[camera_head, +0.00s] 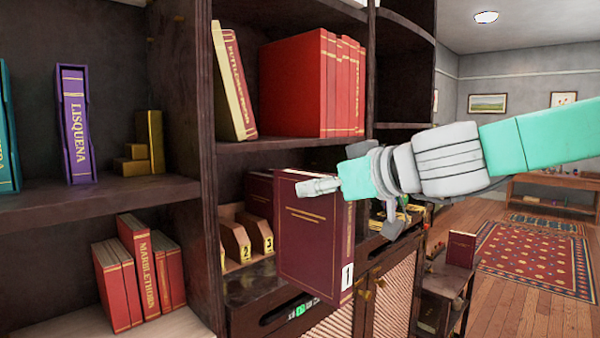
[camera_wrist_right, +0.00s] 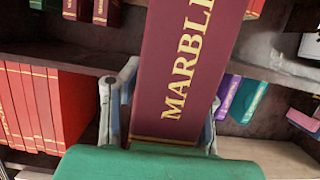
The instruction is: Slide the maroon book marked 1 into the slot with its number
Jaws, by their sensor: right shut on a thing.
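The maroon book marked 1 (camera_head: 312,245) is upright in the head view, its white number label low on the spine. My right gripper (camera_head: 322,187) is shut on it from the right, near the book's upper part. In the right wrist view, the fingers stand on both sides of the book's spine (camera_wrist_right: 178,70), lettered "MARBL…". The book is in front of the wooden slot holder (camera_head: 236,238), apart from it as far as I can tell. Slots 2 and 3 show their labels; slot 1 is mostly hidden by the shelf post. My left gripper is not in view.
Another maroon book (camera_head: 260,192) stands behind, partly hidden by the held book. A dark shelf post (camera_head: 205,150) rises left of the holder. Red books (camera_head: 295,85) fill the shelf above. A cabinet (camera_head: 385,300) is below; open floor lies right.

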